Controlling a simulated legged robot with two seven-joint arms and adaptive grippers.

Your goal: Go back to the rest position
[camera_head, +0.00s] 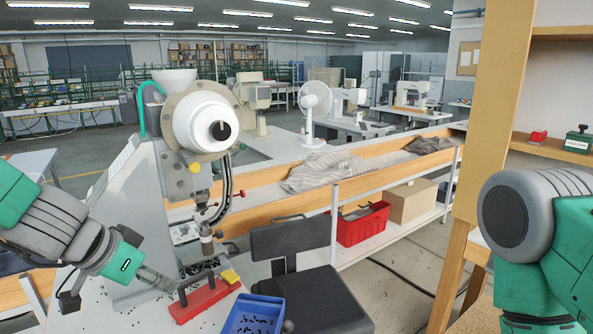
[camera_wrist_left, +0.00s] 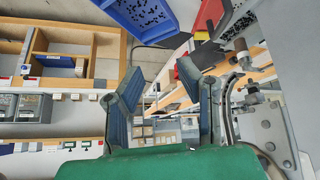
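The grey eyelet press (camera_head: 130,205) with its white round head stands at the left in the head view. A red block (camera_head: 203,302) lies at its foot, with a small yellow piece (camera_head: 230,276) beside it. My left gripper (camera_head: 160,282) is beside the press base, just left of the red block. In the left wrist view its two fingers (camera_wrist_left: 166,100) stand apart with nothing held between them. My right arm (camera_head: 535,225) shows at the right edge; its gripper is out of view.
A blue bin (camera_head: 238,322) with small black pieces is on the bench front; it also shows in the left wrist view (camera_wrist_left: 158,32). A dark chair (camera_head: 315,297) stands right of it. A wooden post (camera_head: 488,130) and shelf are near my right arm.

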